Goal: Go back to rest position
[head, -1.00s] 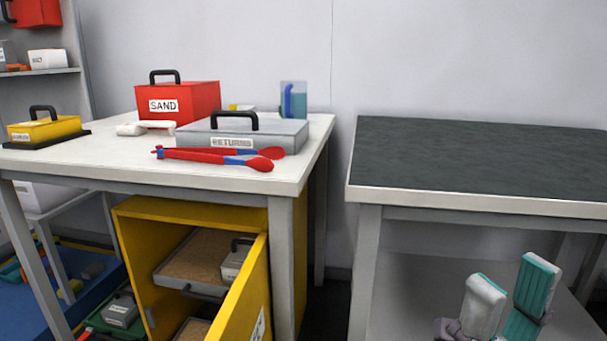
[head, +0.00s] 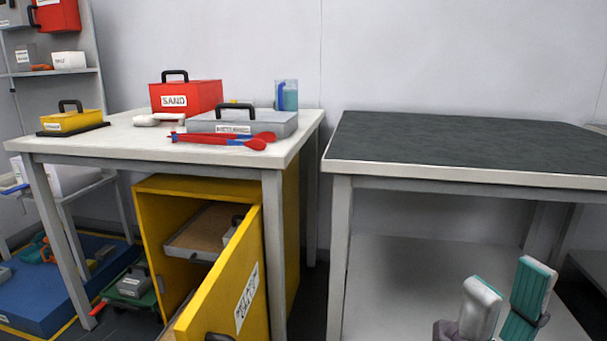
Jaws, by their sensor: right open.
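My right gripper (head: 503,308) is at the lower right of the head view, in front of the dark-topped table. Its two padded fingers, one white and one teal, stand apart with nothing between them. The fingers touch no object that I can see. My left gripper is outside the view.
A white table (head: 125,136) holds a red SAND box (head: 187,97), a grey case (head: 262,123), red-blue tongs (head: 225,140) and a yellow box (head: 70,122). Below it, a yellow cabinet (head: 150,200) has its door (head: 225,280) open. The dark-topped table (head: 450,150) is bare.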

